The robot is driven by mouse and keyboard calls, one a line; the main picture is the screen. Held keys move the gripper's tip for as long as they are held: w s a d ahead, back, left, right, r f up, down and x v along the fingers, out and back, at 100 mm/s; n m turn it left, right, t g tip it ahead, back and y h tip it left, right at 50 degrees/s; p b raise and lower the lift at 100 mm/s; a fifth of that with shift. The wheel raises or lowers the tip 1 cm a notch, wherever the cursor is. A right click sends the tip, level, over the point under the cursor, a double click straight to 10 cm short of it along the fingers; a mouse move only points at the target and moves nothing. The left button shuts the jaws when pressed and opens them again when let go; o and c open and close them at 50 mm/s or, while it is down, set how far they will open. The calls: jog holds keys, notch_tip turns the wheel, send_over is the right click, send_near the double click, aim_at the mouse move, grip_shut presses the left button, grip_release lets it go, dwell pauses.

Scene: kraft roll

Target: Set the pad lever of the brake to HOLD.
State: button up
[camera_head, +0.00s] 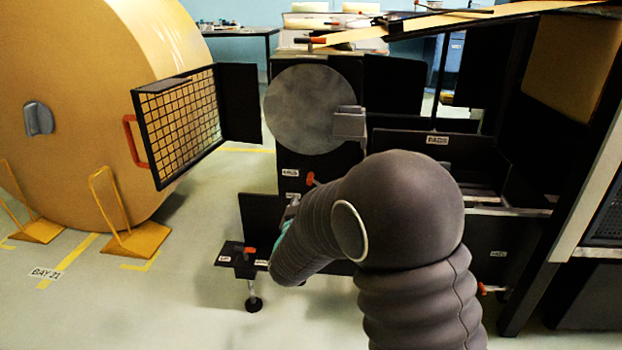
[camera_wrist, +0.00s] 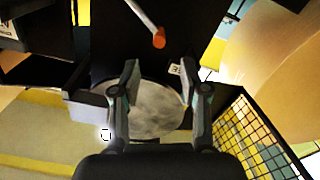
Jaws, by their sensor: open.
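The brake's round grey disc (camera_head: 312,108) stands upright on a dark housing, with a grey block (camera_head: 350,123) at its right edge. Below the disc, an orange-tipped lever (camera_head: 312,179) shows beside a small label (camera_head: 291,173); its lower part is hidden by my arm. In the wrist view, an orange-tipped lever (camera_wrist: 158,38) with a grey shaft lies beyond my fingertips, apart from them. I cannot read its setting. My gripper (camera_wrist: 158,80) is open and empty, with the disc (camera_wrist: 150,108) behind its fingers. In the head view my arm hides most of the gripper.
A hinged mesh guard (camera_head: 180,125) with an orange handle (camera_head: 136,141) stands open left of the disc. A huge kraft roll (camera_head: 100,90) with yellow chocks (camera_head: 140,240) is farther left. A low shelf (camera_head: 238,258) has another orange knob (camera_head: 250,250). A PADS-labelled panel (camera_head: 470,143) is right.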

aim_at(311, 176)
jog(key=w, duration=1.3)
jog(key=shift+w+d, duration=0.25)
